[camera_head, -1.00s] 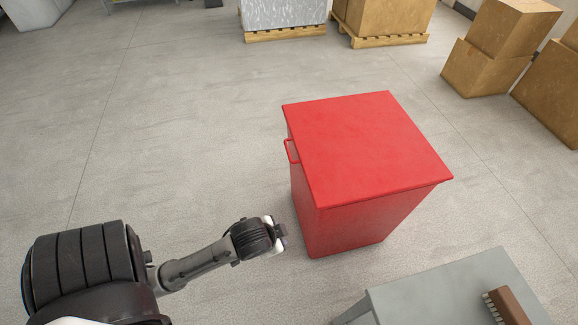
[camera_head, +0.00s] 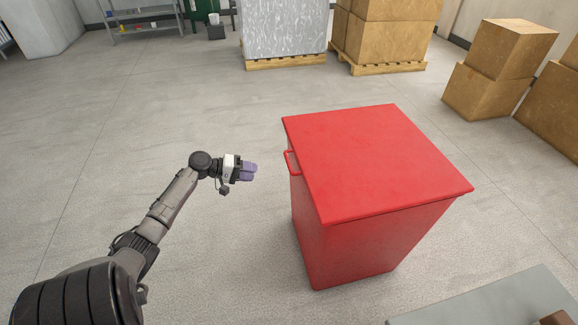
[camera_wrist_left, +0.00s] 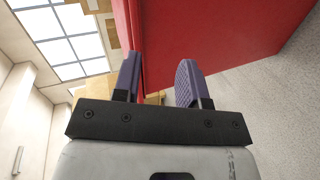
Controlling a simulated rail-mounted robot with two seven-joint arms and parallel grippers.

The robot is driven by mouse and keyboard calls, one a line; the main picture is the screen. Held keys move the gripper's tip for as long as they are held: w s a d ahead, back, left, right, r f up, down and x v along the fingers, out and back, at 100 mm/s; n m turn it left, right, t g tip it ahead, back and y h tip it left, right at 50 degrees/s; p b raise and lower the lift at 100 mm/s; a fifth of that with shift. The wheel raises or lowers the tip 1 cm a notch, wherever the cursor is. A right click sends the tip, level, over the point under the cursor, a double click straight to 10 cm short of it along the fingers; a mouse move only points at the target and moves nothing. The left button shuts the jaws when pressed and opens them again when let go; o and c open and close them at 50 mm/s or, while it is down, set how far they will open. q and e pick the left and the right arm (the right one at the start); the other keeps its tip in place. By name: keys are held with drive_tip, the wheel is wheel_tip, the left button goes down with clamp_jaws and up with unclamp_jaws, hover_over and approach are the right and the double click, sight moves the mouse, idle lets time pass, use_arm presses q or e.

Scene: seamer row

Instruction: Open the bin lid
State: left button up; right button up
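The red bin (camera_head: 355,245) stands on the floor right of centre in the head view, with its flat red lid (camera_head: 375,160) shut. A red handle (camera_head: 292,163) sticks out from the lid's left edge. My left gripper (camera_head: 254,171) is left of the handle, apart from it, with its purple fingers pointing toward the bin. In the left wrist view the two fingers (camera_wrist_left: 160,82) stand apart with nothing between them, and the red bin wall (camera_wrist_left: 225,35) fills the upper right. My right gripper is not in view.
A grey table (camera_head: 500,305) with a brown item on it stands at the lower right, close to the bin. Stacked cardboard boxes (camera_head: 490,70) and loaded pallets (camera_head: 385,68) stand at the back. The floor left of the bin is clear.

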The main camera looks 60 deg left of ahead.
sight(289, 163)
use_arm(q)
drive_tip(key=shift+w+d+f+n+t+b, duration=0.15)
drive_tip(key=shift+w+d+n+t+b, duration=0.4)
drive_tip(key=shift+w, duration=1.75)
drive_tip(key=shift+w+d+f+n+t+b, duration=0.15)
drive_tip(key=shift+w+d+b, duration=0.35)
drive_tip(key=shift+w+b, duration=1.25)
drive_tip(key=shift+w+d+f+n+t+b, duration=0.15)
drive_tip(key=shift+w+d+n+t, duration=0.3)
drive_tip(key=shift+w, duration=2.45)
drive_tip(key=shift+d, duration=0.1)
drive_tip(key=shift+c, duration=0.4)
clamp_jaws()
